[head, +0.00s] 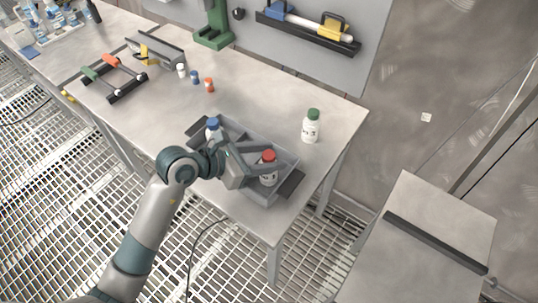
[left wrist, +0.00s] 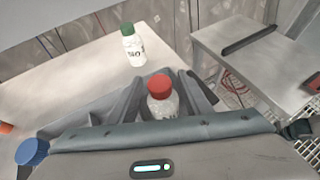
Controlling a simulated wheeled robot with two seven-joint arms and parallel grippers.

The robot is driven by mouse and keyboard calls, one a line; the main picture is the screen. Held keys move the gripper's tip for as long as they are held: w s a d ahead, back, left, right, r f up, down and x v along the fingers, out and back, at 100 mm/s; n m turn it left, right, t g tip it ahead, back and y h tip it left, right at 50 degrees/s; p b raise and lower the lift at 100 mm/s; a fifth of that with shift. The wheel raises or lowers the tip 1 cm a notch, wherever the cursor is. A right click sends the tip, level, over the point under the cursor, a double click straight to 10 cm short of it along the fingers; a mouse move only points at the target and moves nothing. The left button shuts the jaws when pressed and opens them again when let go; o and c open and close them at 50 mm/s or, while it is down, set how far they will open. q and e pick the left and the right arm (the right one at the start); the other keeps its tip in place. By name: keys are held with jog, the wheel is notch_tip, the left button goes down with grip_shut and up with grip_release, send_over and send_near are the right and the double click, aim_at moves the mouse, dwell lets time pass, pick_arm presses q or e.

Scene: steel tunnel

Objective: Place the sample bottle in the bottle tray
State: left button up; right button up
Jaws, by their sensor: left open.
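A grey bottle tray (head: 255,130) with dark end handles sits near the front right of the table. A red-capped white bottle (head: 268,170) stands in its right part. A blue-capped bottle (head: 212,130) stands in its left part. A green-capped white bottle (head: 311,127) stands upright on the table to the right of the tray. My left gripper (head: 265,160) is open over the tray, with its fingers on either side of the red-capped bottle, also seen in the left wrist view (left wrist: 160,95). My palm hides that bottle's lower part there. My right gripper is not in view.
Small white, blue and orange bottles (head: 195,77) stand further back on the table. A rack with orange and green handles (head: 112,77) lies at the left. A green stand (head: 213,25) is at the back. A lower bench (head: 420,240) stands at the right, mostly bare.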

pick_arm(q)
jog(key=b+v, duration=0.3)
jog(key=v, duration=0.8)
jog(key=shift+s+a+r, duration=0.15)
jog(key=shift+a, duration=0.15)
dwell(0.7)
